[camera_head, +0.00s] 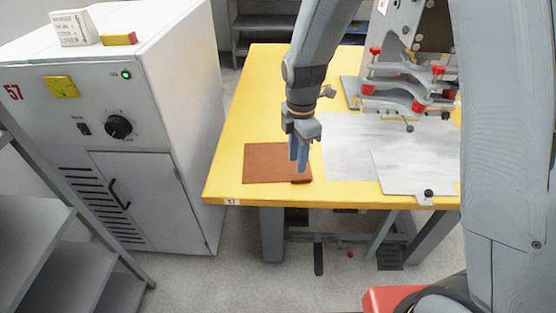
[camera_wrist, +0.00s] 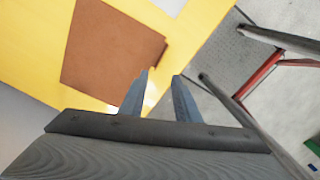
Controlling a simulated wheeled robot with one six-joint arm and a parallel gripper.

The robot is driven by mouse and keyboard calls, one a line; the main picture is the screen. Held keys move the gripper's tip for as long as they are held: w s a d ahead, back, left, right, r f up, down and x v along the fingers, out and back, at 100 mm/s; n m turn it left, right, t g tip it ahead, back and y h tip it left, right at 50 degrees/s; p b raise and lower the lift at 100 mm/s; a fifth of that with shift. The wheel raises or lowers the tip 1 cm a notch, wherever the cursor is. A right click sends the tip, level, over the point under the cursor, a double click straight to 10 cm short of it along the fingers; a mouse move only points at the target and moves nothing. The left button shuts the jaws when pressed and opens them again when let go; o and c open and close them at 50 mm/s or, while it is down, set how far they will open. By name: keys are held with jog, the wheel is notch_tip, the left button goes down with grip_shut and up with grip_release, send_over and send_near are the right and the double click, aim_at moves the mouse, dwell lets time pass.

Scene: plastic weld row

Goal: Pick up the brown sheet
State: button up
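The brown sheet (camera_head: 270,165) lies flat on the left part of the yellow table (camera_head: 262,105), near its front edge. A small darker brown tab sticks out at its front right corner. In the wrist view the sheet (camera_wrist: 108,52) shows beyond the fingers, up and to the left, with the tab at its right edge. My gripper (camera_head: 299,166) points down and appears above the sheet's right edge. In the wrist view my gripper (camera_wrist: 163,78) has its two fingers apart with nothing held between them. The exact height above the sheet is hard to tell.
A grey metal plate (camera_head: 348,135) lies right of the sheet, with a lighter panel (camera_head: 405,172) at the front. A press with red knobs (camera_head: 405,85) stands behind. A white cabinet (camera_head: 165,200) is left of the table. The yellow tabletop behind the sheet is clear.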

aim_at(293, 180)
jog(key=shift+w+a+f+p, duration=0.15)
jog(key=shift+f+p, duration=0.4)
jog(key=shift+f, duration=1.45)
jog(key=shift+w+a+f+p, duration=0.1)
jog(key=shift+a+f+p, duration=0.3)
jog(key=shift+f, duration=1.6)
jog(key=shift+d, duration=0.15)
